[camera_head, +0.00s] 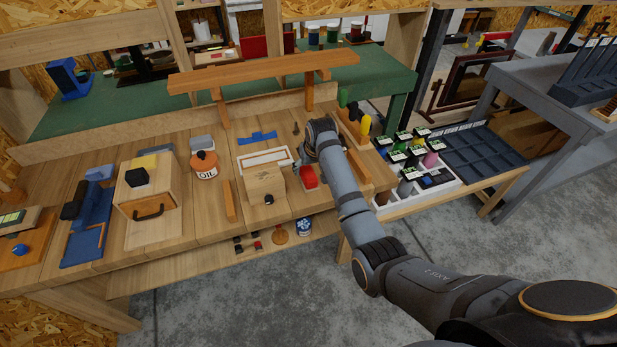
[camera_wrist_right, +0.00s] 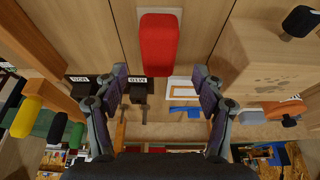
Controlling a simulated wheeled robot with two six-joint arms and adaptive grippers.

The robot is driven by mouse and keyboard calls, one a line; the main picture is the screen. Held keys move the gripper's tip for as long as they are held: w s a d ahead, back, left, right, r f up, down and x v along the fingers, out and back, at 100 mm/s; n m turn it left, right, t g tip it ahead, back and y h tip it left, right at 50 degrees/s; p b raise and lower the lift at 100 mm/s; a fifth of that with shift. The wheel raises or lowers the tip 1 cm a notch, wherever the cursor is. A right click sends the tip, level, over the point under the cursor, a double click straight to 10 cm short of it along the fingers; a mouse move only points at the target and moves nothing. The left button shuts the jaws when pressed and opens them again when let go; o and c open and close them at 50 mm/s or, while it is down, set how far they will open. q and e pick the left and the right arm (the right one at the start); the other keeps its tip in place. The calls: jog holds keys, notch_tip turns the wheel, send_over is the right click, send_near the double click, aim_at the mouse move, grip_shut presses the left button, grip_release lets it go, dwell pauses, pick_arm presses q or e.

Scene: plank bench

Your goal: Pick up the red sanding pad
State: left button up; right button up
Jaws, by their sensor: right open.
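The red sanding pad (camera_head: 309,177) lies on the plank bench (camera_head: 205,224), just right of a small wooden box. In the right wrist view the red pad (camera_wrist_right: 159,45) shows at the top middle, beyond the fingertips, with a pale edge beneath it. My right gripper (camera_head: 302,160) is at the pad's far side in the head view, its arm partly covering the area to the right. In the right wrist view my right gripper (camera_wrist_right: 160,80) has its two fingers wide apart, with nothing between them. My left gripper is in neither view.
The small wooden box (camera_head: 264,183) stands close left of the pad. An orange wooden block (camera_head: 356,165) and a yellow-handled item (camera_head: 365,125) are to the right. A white-framed piece (camera_head: 265,160) lies behind.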

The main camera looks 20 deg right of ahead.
aim_at(308, 172)
jog(key=p+x, duration=0.1)
jog(key=x, duration=0.3)
jog(key=shift+s+d+f, duration=0.1)
jog(key=shift+d+f, duration=0.05)
jog(key=shift+f, duration=0.1)
jog(key=shift+w+f, duration=0.25)
jog(key=shift+f, duration=0.2)
jog(key=c, duration=1.3)
jog(key=shift+r+b, duration=0.3)
jog(key=shift+r, duration=0.25)
jog(key=v, duration=0.5)
jog(key=s+b+v, duration=0.1)
jog(key=v, duration=0.2)
jog(key=shift+s+d+f, duration=0.15)
jog(key=shift+d, duration=0.2)
jog(key=s+r, duration=0.1)
jog(key=s, duration=0.2)
jog(key=s+d+r+b, duration=0.1)
jog(key=s+r, duration=0.1)
jog(key=s, duration=0.1)
jog(key=s+d+r, duration=0.1)
jog(key=s+r, duration=0.1)
jog(key=s, duration=0.1)
jog(key=shift+s+b, duration=0.25)
jog(key=shift+b, duration=0.15)
jog(key=o, duration=0.6)
jog(key=c, duration=0.4)
